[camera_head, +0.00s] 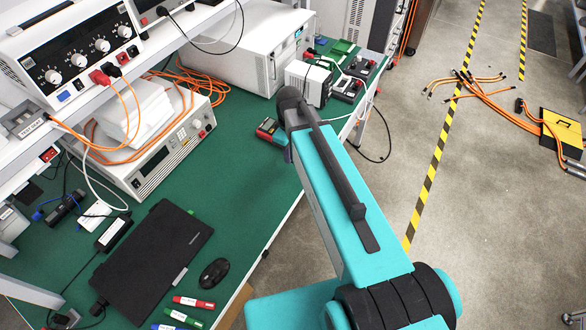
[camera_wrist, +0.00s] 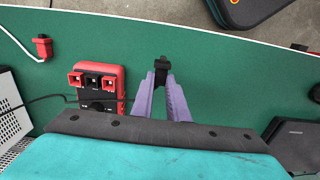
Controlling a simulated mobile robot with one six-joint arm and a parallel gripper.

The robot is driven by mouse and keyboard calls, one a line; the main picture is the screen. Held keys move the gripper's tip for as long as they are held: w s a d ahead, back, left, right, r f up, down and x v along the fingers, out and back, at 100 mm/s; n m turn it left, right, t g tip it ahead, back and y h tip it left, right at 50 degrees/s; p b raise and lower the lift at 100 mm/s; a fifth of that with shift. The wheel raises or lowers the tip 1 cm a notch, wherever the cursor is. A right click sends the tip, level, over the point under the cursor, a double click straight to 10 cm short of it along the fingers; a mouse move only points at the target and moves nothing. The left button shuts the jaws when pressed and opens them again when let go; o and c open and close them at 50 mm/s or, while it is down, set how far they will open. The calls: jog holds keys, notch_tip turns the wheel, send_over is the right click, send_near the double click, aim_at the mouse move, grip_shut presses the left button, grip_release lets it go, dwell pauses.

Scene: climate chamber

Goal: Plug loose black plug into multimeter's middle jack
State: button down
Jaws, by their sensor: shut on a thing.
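The multimeter (camera_wrist: 98,103) is a red and black box on the green bench, left of my gripper in the wrist view. Three jacks show along its top edge: a red one at each side and the black middle jack (camera_wrist: 92,81). In the head view the multimeter (camera_head: 268,130) lies left of my arm. My gripper (camera_wrist: 161,76) has two purple fingers shut on the black plug (camera_wrist: 160,64), whose dark tip sticks out beyond them. The plug is apart from the multimeter, to the right of its jacks. In the head view my arm hides the plug.
A red connector (camera_wrist: 43,47) with a white cable lies left of the multimeter. A black cable runs at the multimeter's left. A perforated metal case (camera_wrist: 10,105) stands at far left. A dark object (camera_wrist: 292,142) is at lower right. Bare green bench (camera_wrist: 235,90) lies right of my gripper.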

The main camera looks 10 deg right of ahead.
notch_tip(320, 180, up, 10)
jog(key=p, duration=0.6)
jog(key=w+d+t+y+b, duration=0.1)
jog(key=t+y+b, duration=0.1)
jog(key=b, duration=0.2)
jog(key=w+d+t+y+b, duration=0.1)
jog(key=b, duration=0.4)
jog(key=w+d+t+y+b, duration=0.1)
jog(key=w+t+y+b, duration=0.1)
jog(key=b, duration=0.2)
jog(key=shift+d+f+t+y, duration=0.1)
jog(key=shift+d+t+y, duration=0.2)
jog(key=shift+d, duration=0.05)
jog(key=b, duration=0.7)
jog(key=shift+w+d+t+y, duration=0.2)
jog(key=shift+d+t+y, duration=0.05)
jog(key=shift+t+y, duration=0.15)
jog(key=w+d+t+y+b, duration=0.1)
jog(key=b, duration=0.3)
jog(key=shift+d+t+y+b, duration=0.1)
jog(key=shift+t+y+b, duration=0.2)
jog(key=shift+b, duration=0.5)
jog(key=shift+w+d+b, duration=0.15)
jog(key=shift+w+b, duration=0.1)
jog(key=shift+b, duration=0.6)
jog(key=shift+w+d+t+y+b, duration=0.2)
jog(key=shift+t+y+b, duration=0.4)
jog(key=shift+b, duration=0.6)
